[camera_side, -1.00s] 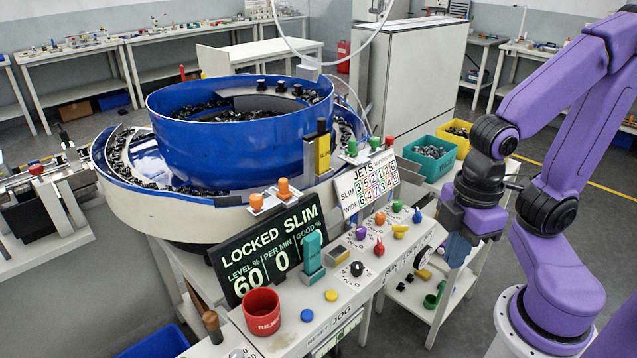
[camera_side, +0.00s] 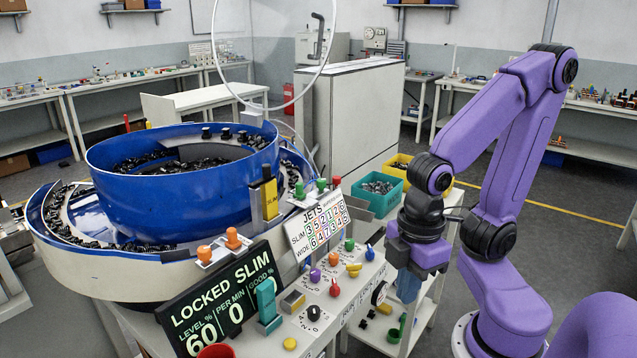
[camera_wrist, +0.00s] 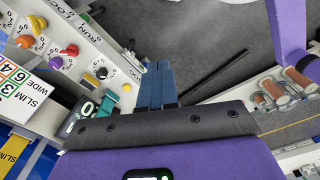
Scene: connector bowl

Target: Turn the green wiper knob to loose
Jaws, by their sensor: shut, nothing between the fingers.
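A small green knob (camera_side: 349,244) stands on the sloped control panel, behind the orange and yellow knobs. More green knobs (camera_side: 321,184) stand on stems at the bowl's edge, above the JETS card. I cannot read a wiper label on any of them. My gripper (camera_side: 408,290) hangs at the right side of the panel, pointing down, apart from every knob. In the wrist view its blue fingers (camera_wrist: 156,85) are together with nothing between them. No green knob shows clearly in the wrist view.
The display (camera_side: 220,305) reads LOCKED SLIM. A red knob (camera_side: 334,287) and a teal lever (camera_side: 267,303) stand on the panel. A teal bin (camera_side: 378,193) is behind my gripper.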

